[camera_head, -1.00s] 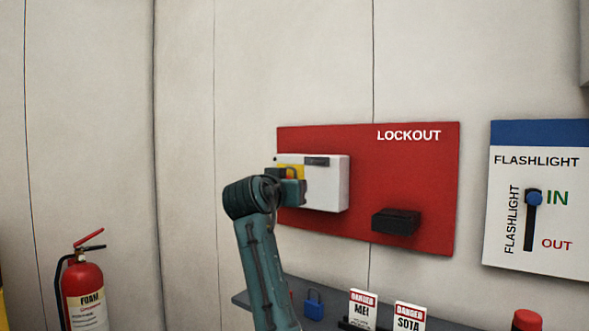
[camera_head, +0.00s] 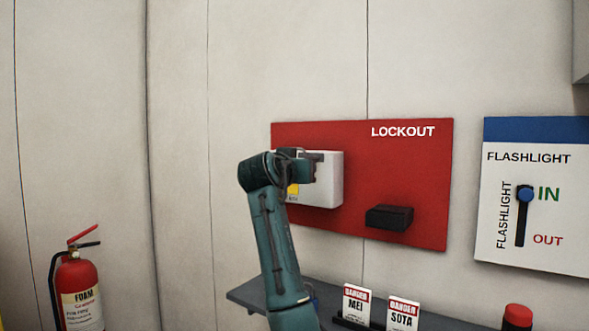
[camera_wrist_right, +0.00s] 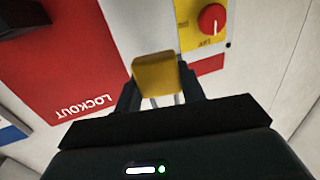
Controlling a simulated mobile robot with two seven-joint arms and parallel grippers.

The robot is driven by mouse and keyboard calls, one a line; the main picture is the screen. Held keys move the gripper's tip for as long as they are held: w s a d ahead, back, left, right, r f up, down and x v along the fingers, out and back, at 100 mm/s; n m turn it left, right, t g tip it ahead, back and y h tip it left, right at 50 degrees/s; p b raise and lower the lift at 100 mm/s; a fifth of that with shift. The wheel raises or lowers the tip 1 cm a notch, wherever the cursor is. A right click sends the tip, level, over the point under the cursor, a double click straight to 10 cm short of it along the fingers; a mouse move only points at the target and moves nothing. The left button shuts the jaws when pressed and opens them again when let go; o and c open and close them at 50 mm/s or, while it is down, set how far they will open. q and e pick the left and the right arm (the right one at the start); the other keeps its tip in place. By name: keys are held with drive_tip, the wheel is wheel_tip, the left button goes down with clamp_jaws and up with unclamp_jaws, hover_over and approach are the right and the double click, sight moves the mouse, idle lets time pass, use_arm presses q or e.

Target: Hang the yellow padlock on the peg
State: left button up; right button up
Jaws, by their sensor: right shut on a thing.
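My right gripper (camera_head: 310,167) is raised in front of the white box (camera_head: 325,185) on the red lockout board in the head view. In the right wrist view my right gripper (camera_wrist_right: 160,82) is shut on the yellow padlock (camera_wrist_right: 155,72). Its body sticks out beyond the fingers, and its thin shackle legs show between them. In the head view I cannot make out the padlock behind the gripper. I cannot clearly identify the peg in either view. My left gripper is not in view.
The red board (camera_head: 410,170) carries a black block (camera_head: 389,217). The wrist view shows a red knob (camera_wrist_right: 211,18) on a yellow plate. Below are a grey shelf (camera_head: 250,296) and danger tags (camera_head: 403,313). A fire extinguisher (camera_head: 80,290) stands left; a flashlight panel (camera_head: 540,205) hangs right.

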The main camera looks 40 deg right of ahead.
drive_tip(key=d, duration=0.1)
drive_tip(key=w+d, duration=0.1)
drive_tip(key=d, duration=0.1)
drive_tip(key=d+f, duration=0.1)
drive_tip(key=d, duration=0.1)
drive_tip(key=shift+w+p, duration=0.2)
drive_tip(key=shift+p, duration=0.1)
drive_tip(key=shift+d+f, duration=0.15)
drive_tip(key=shift+f, duration=0.05)
idle(0.8)
